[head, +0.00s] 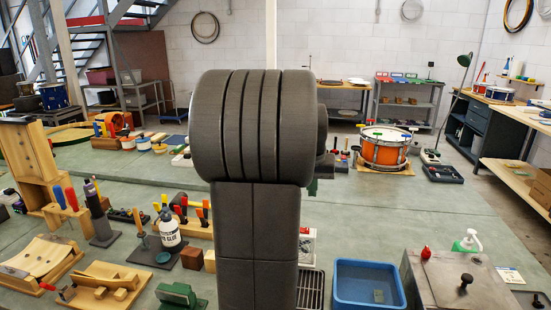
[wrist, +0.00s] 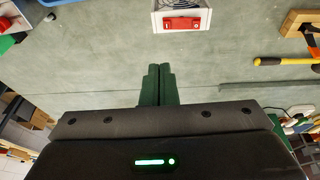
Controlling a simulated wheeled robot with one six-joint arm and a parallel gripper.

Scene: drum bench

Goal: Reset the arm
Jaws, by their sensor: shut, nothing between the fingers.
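My gripper (wrist: 157,84) shows in the wrist view with its two dark green fingers pressed together and nothing between them. It is over the grey-green bench top (wrist: 110,60). A pale box with a fan grille and a red switch (wrist: 181,23) lies beyond the fingertips, apart from them.
A blue tub (head: 368,284) and a metal box with a black knob (head: 460,280) stand at the front right. A white glue bottle (head: 168,229) and several tools crowd the left. An orange drum (head: 384,150) stands further back. The bench right of centre (head: 400,215) is clear.

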